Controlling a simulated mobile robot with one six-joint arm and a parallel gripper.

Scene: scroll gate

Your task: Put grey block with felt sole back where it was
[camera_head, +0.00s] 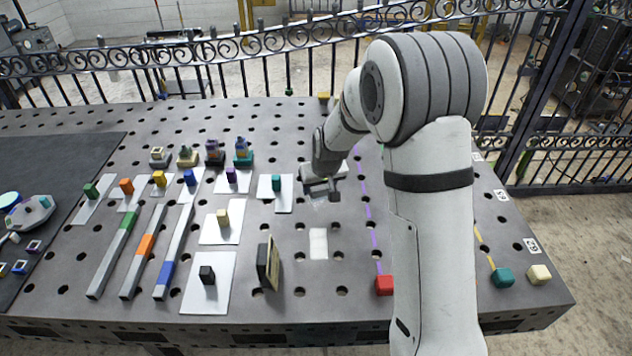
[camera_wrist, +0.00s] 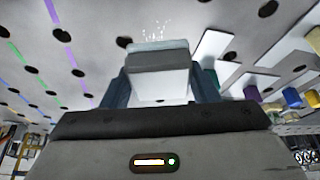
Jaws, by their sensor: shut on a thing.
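My gripper (camera_head: 322,188) is above the perforated grey table, right of the white card with a teal block. In the wrist view my gripper (camera_wrist: 160,85) is shut on the grey block with a pale sole (camera_wrist: 158,62), held between its two dark fingers. In the head view the block is mostly hidden by the gripper, and I cannot tell its exact height above the table. A pale rectangular patch (camera_head: 318,243) lies on the table, nearer the front than the gripper. Faint white specks (camera_wrist: 155,30) show on the table beyond the block in the wrist view.
White cards with a teal block (camera_head: 276,183), a cream block (camera_head: 222,217) and a black block (camera_head: 207,275) lie to the left. A dark upright panel (camera_head: 268,265) stands left of the patch. A red block (camera_head: 384,285) is at front right.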

